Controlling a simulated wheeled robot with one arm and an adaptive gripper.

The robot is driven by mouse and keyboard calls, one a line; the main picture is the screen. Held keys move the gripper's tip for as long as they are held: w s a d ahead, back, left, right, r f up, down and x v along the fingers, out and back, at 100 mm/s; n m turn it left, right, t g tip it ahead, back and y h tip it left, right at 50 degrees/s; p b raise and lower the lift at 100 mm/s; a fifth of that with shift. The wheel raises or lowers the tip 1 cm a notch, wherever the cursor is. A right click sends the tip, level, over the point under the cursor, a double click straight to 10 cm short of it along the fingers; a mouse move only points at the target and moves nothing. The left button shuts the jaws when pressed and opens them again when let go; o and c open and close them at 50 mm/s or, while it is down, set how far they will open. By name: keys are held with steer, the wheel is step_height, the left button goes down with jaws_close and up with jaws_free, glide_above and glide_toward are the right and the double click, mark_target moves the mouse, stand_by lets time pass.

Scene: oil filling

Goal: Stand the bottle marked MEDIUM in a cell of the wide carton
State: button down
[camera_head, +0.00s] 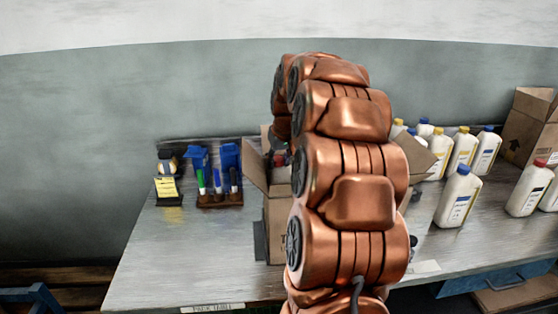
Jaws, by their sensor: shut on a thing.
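The open carton (273,228) stands on the table, largely hidden behind my copper arm. Its raised flaps show on both sides of the arm; its cells cannot be made out. A dark sliver of my gripper (276,144) shows left of the arm, over the carton's opening. Just below it is a small red top (280,160) with a pale shape under it, at the carton's mouth. The gripper's fingers and most of what they hold are hidden. Whether this is the bottle marked MEDIUM cannot be read.
White bottles with yellow, blue and red caps stand at the right, including a blue-capped bottle (458,197) in front. A second carton (530,125) stands behind them. A marker rack (219,198), blue items and a yellow-labelled stand (167,190) are at the left. The front-left table is clear.

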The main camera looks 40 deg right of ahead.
mark_target(280, 167)
steer(key=shift+f+b, duration=1.05)
steer(key=shift+f, duration=0.55)
steer(key=c, duration=0.6)
jaws_free()
steer(key=shift+f, duration=0.1)
steer(key=shift+c, duration=0.2)
steer(key=v, duration=1.2)
